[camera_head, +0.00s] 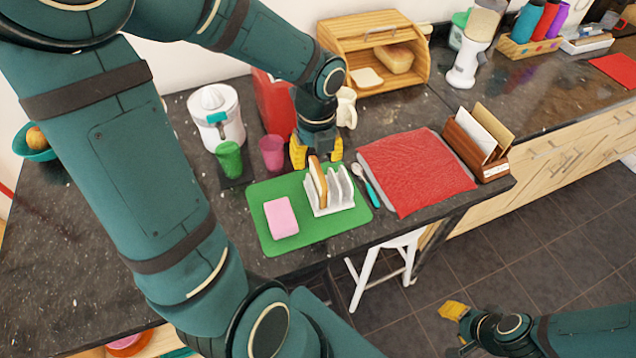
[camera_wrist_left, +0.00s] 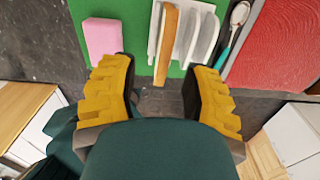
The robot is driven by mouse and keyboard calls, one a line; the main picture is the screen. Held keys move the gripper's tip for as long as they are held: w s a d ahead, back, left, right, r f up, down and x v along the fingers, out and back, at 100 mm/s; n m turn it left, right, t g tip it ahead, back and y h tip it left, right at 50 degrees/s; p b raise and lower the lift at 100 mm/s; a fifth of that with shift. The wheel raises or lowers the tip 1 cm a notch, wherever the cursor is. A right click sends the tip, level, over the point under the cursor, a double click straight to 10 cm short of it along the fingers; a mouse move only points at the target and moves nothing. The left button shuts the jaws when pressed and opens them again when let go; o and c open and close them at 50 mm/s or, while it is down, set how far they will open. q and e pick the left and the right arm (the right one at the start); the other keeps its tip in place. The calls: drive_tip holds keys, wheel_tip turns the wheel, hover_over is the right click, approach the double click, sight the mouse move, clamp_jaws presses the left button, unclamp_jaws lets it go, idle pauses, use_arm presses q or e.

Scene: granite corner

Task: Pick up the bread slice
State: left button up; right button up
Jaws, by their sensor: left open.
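The bread slice (camera_head: 318,180) stands upright in a white toast rack (camera_head: 341,191) on a green mat (camera_head: 262,238), at the rack's left end. My left gripper (camera_head: 317,152) is open and points down at the far end of the rack, with one yellow finger to each side. In the left wrist view the slice (camera_wrist_left: 166,42) shows edge-on, in line with the gap between the fingers, which holds nothing. I cannot tell the exact height between fingers and slice. My right gripper (camera_head: 453,310) is low at the right, over the floor, away from the counter.
A pink block (camera_head: 281,218) lies left of the rack. A spoon (camera_head: 368,186) and a red mat (camera_head: 415,172) are to its right. Green (camera_head: 229,159) and pink (camera_head: 272,153) cups stand behind left. A bread box (camera_head: 374,50) is farther back, with a loaf and another slice.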

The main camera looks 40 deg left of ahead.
sight(318, 168)
use_arm(q)
drive_tip(key=shift+w+d+f+b, duration=0.1)
drive_tip(key=shift+f+b, duration=0.35)
drive_tip(key=shift+f, duration=1.15)
drive_tip(key=shift+w+d+f+b, duration=0.1)
drive_tip(key=shift+f+b, duration=0.3)
drive_tip(key=shift+f, duration=1.15)
clamp_jaws()
